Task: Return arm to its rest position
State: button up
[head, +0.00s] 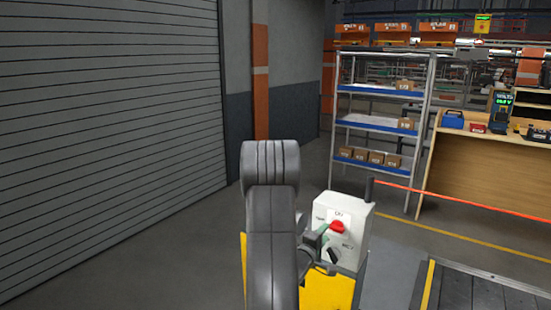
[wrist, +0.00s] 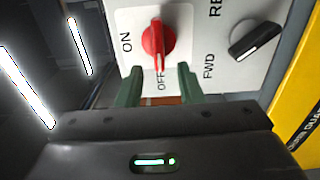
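A white control box (head: 352,208) stands on a yellow base, right of my arm in the head view. Its red ON/OFF knob (wrist: 158,42) has its pointer toward OFF in the wrist view; the red knob also shows in the head view (head: 337,227). A black knob (wrist: 256,41) sits right of it, beside the FWD label. My gripper (wrist: 158,74) is open, its two green fingers apart with nothing held between them. The fingertips lie just below the red knob in the picture; contact cannot be told. In the head view my arm partly hides the gripper (head: 322,234).
A conveyor (head: 485,292) lies at the lower right, with a red barrier line (head: 470,203) behind it. A metal shelf (head: 384,125) with small boxes and a wooden workbench (head: 480,170) stand farther back. A grey roller shutter (head: 110,130) fills the left; the floor before it is clear.

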jog(key=b+v, duration=0.2)
jog(key=v, duration=0.8)
jog(key=shift+w+d+r+m+p, duration=0.15)
jog(key=shift+w+d+m+p, duration=0.2)
jog(key=shift+w+d+m, duration=1.05)
jog(key=shift+w+d+r+m+p, duration=0.15)
jog(key=shift+w+d+m+p, duration=0.2)
jog(key=shift+w+d, duration=1.2)
jog(key=shift+w+d+r+m+p, duration=0.25)
jog(key=shift+w+d+m, duration=0.55)
jog(key=shift+w, duration=1.45)
